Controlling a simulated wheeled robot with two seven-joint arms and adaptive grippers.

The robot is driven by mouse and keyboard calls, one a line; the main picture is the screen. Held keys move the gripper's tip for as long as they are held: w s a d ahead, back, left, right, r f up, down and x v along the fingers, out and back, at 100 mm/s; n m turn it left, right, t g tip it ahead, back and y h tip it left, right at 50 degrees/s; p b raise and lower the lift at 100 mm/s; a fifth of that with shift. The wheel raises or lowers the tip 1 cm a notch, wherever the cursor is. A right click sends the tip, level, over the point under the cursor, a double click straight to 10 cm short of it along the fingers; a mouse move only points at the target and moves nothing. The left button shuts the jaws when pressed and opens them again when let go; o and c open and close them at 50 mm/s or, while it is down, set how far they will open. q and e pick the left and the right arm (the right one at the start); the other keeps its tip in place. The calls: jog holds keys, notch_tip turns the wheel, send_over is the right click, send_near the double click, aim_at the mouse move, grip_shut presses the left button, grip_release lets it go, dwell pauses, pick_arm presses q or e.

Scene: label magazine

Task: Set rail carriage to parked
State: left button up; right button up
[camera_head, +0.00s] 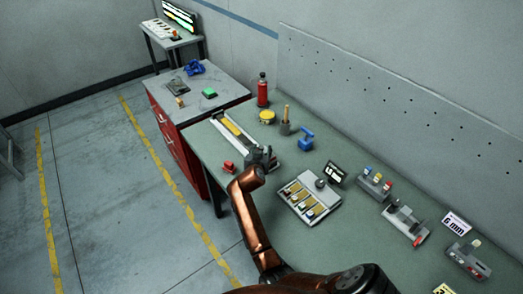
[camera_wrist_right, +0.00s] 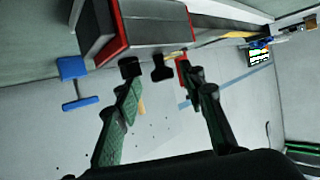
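The rail (camera_head: 229,129) is a long pale track with a yellow strip, lying on the green bench. My right gripper (camera_head: 264,158) is at the rail's near end in the head view. There it covers the place where a carriage might sit, so I cannot make out a carriage or its position on the track. In the right wrist view, a grey block with red edges (camera_wrist_right: 152,36), possibly the carriage, is close beyond the fingertips. A black knob sticks out from it between the fingers. The right gripper (camera_wrist_right: 162,80) is open, its green-padded fingers apart. Contact cannot be told. My left gripper is not in view.
A small red object (camera_head: 229,167) lies beside the rail. A red bottle (camera_head: 262,90), yellow tub (camera_head: 267,116), cup (camera_head: 285,128) and blue object (camera_head: 306,139) stand beyond it. A tray (camera_head: 308,200) lies to the right. The perforated wall panel (camera_head: 400,95) bounds the bench.

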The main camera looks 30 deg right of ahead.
jog(key=shift+r, duration=0.15)
notch_tip(320, 180, up, 10)
dwell(0.3)
jog(key=shift+f, duration=0.2)
dwell(0.3)
